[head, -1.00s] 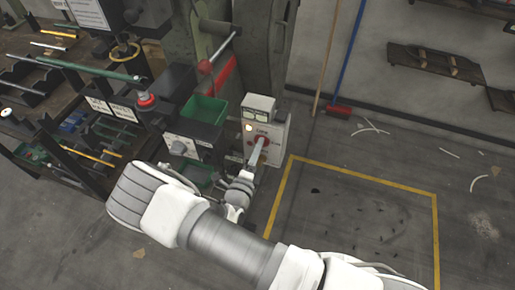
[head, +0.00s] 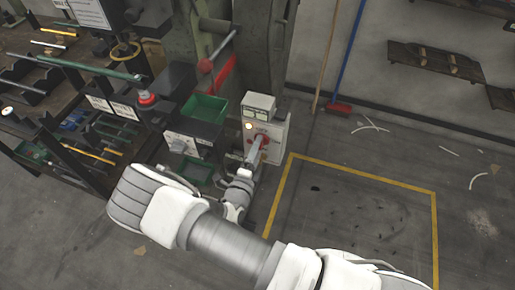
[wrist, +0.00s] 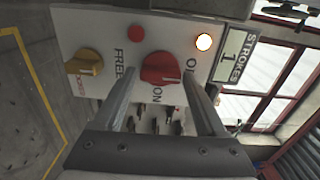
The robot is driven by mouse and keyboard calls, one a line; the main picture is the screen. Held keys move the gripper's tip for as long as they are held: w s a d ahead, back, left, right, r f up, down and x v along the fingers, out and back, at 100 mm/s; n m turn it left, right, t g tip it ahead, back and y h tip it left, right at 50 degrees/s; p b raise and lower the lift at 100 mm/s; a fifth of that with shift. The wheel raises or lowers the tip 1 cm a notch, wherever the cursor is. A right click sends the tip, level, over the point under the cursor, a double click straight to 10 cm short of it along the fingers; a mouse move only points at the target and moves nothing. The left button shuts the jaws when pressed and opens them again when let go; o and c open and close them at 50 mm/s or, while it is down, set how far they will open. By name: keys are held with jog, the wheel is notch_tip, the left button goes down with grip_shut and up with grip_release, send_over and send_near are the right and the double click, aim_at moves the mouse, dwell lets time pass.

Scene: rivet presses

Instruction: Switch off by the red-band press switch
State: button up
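The red switch knob (wrist: 160,69) sits on a light control panel (wrist: 185,28), between the words ON and what looks like OFF. Its exact setting is hard to read. A lamp (wrist: 204,42) on the panel is lit. In the head view the panel (head: 275,132) is on a box beside the press, which carries a red band (head: 222,75). My gripper (wrist: 157,72) is open, with one finger on each side of the red knob. A small gap shows at the left finger; I cannot tell whether the right finger touches. In the head view my gripper (head: 254,150) is at the panel.
A yellow knob (wrist: 83,62) and a small red button (wrist: 135,33) are near the red knob. A counter (wrist: 233,55) reads 1. Green bins (head: 205,108) and a tool rack (head: 85,150) stand to the left.

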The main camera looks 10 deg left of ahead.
jog(key=shift+o, duration=1.3)
jog(key=s+a, duration=0.1)
jog(key=s, duration=1.6)
jog(key=shift+s+a+p, duration=0.15)
jog(key=shift+a+p, duration=0.05)
jog(key=shift+p, duration=0.2)
